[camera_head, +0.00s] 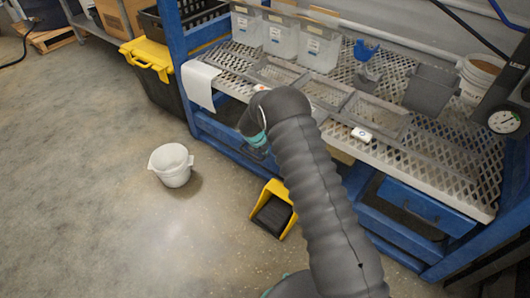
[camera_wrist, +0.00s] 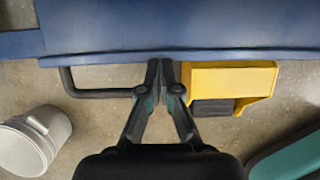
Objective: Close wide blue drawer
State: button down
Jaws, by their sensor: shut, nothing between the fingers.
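A wide blue drawer front (camera_wrist: 200,30) spans the top of the wrist view, with a dark bar handle (camera_wrist: 95,93) sticking out from it at left. My gripper (camera_wrist: 165,65) is shut and empty. Its fingertips are at the front's lower edge, beside the handle's right end; I cannot tell whether they touch. In the head view my arm hides most of the gripper and much of this drawer. A blue front (camera_head: 225,135) shows under the bench, left of my arm. How far the drawer is out is unclear.
A yellow and black dustpan-like scoop (camera_head: 273,208) and a white bucket (camera_head: 171,164) are on the floor near the bench. The mesh bench top (camera_head: 450,165) holds clear bins and pots. Another blue drawer (camera_head: 428,207) is at right. Open floor lies at left.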

jog(key=shift+f, duration=0.15)
jog(key=s+a+r, duration=0.4)
jog(key=s+r, duration=0.2)
jog(key=r, duration=0.3)
jog(key=shift+s+r, duration=0.25)
jog(key=shift+a, duration=0.1)
